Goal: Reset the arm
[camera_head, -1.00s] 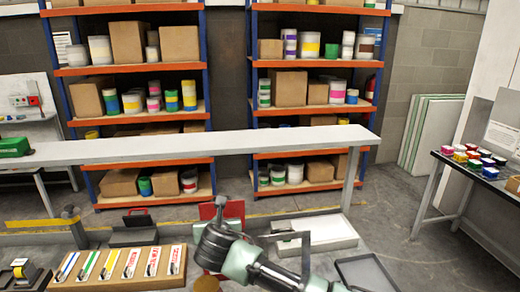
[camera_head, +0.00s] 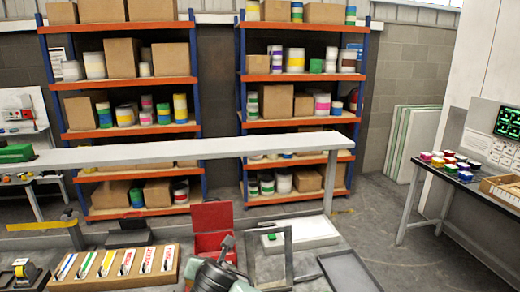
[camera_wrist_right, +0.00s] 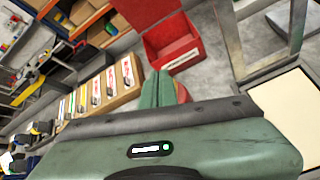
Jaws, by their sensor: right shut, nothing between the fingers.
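My right arm comes in at the bottom middle of the head view, with its green wrist low in the picture. In the right wrist view my right gripper (camera_wrist_right: 163,92) shows as two green fingers close together, shut with nothing between them. The fingers point toward the open red box (camera_wrist_right: 172,45) and the wooden rack of labelled tools (camera_wrist_right: 105,90), apart from both. In the head view the red box (camera_head: 213,228) stands right of the wooden rack (camera_head: 115,268). My left gripper is not in view.
A long grey beam (camera_head: 190,150) crosses in front of the shelves (camera_head: 130,135). A grey frame (camera_head: 270,258) stands near my arm, beside a white tray (camera_head: 300,234). A table with small coloured pots (camera_head: 450,163) is at the right. Floor (camera_head: 385,225) is clear before it.

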